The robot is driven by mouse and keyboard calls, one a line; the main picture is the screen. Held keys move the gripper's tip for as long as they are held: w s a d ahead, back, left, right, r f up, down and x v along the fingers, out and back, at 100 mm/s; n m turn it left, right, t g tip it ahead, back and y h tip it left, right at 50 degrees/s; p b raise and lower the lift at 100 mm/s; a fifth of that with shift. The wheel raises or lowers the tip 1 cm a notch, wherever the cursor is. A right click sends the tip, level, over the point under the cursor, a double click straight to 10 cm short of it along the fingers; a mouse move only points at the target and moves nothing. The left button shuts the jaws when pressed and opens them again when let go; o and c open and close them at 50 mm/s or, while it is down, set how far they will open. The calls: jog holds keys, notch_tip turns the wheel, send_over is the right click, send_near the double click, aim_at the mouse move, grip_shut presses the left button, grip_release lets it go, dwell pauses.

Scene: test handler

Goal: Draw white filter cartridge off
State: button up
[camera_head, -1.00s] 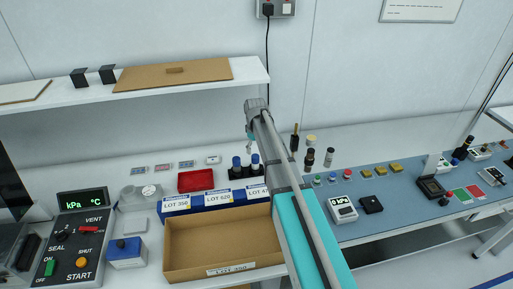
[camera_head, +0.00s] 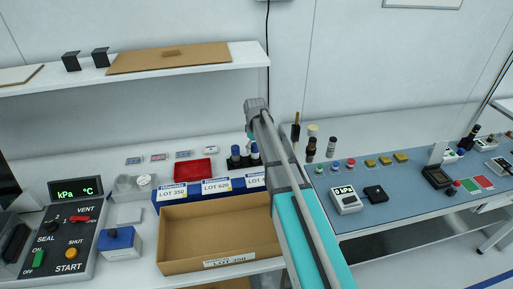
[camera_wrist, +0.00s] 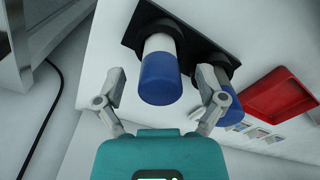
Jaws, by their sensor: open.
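A white filter cartridge with a blue cap (camera_wrist: 160,78) stands in a black holder (camera_wrist: 147,22) in the wrist view. A second blue-capped piece (camera_wrist: 232,108) stands to its right, partly hidden by my right finger. My gripper (camera_wrist: 163,86) is open, with one finger on each side of the nearer blue cap; I cannot tell whether either finger touches it. In the head view, two blue-capped pieces (camera_head: 236,153) show beside my arm's end, and my fingers are too small to make out clearly.
A red tray (camera_head: 193,171) lies left of the holder. Labelled blue bins (camera_head: 171,194) and an open cardboard box (camera_head: 180,264) stand in front. A shelf (camera_head: 215,63) hangs above. Several small bottles and instruments stand on the blue mat (camera_head: 400,203) at right.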

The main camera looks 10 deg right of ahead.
jog(key=shift+f+b, duration=0.3)
jog(key=shift+f, duration=0.2)
grip_shut()
dwell(0.3)
